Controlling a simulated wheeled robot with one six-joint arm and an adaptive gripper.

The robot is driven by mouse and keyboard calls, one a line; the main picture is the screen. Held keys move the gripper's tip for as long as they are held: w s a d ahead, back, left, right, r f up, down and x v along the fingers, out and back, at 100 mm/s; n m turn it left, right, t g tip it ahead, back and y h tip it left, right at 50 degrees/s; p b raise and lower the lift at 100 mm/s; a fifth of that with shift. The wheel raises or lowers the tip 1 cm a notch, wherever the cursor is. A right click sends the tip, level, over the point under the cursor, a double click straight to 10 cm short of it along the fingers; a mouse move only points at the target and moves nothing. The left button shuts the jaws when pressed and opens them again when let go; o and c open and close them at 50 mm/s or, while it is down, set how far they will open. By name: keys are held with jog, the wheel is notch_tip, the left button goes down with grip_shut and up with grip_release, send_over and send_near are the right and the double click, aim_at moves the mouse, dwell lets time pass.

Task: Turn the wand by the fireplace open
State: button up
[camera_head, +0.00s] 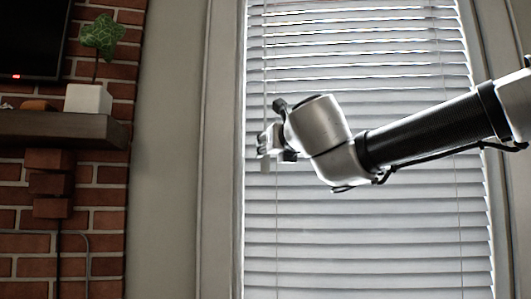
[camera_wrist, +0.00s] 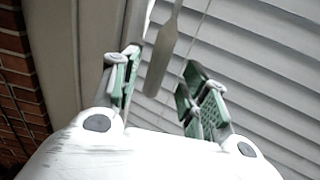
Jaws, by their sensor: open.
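The wand (camera_head: 265,105) is a thin grey rod hanging upright at the left side of the closed-looking window blinds (camera_head: 370,220). In the wrist view the wand (camera_wrist: 163,50) appears as a flat, wider grey end reaching down between my two green-padded fingers. My gripper (camera_head: 266,142) is at the wand's lower part in the head view. In the wrist view my gripper (camera_wrist: 160,82) is open, with a gap on each side of the wand; neither finger visibly touches it. My gripper partly hides the wand's lower part in the head view.
A brick fireplace wall (camera_head: 100,215) stands at the left, with a mantel shelf (camera_head: 60,130) bearing a potted plant (camera_head: 88,98). A dark screen (camera_head: 30,40) hangs above. The window frame (camera_head: 222,180) runs just left of the blinds. A thin cord (camera_wrist: 198,32) hangs near the right finger.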

jog(key=x, duration=0.6)
jog(key=shift+w+f, duration=0.1)
jog(key=shift+w, duration=0.3)
jog(key=shift+a, duration=0.1)
jog(key=shift+c, duration=0.2)
grip_shut()
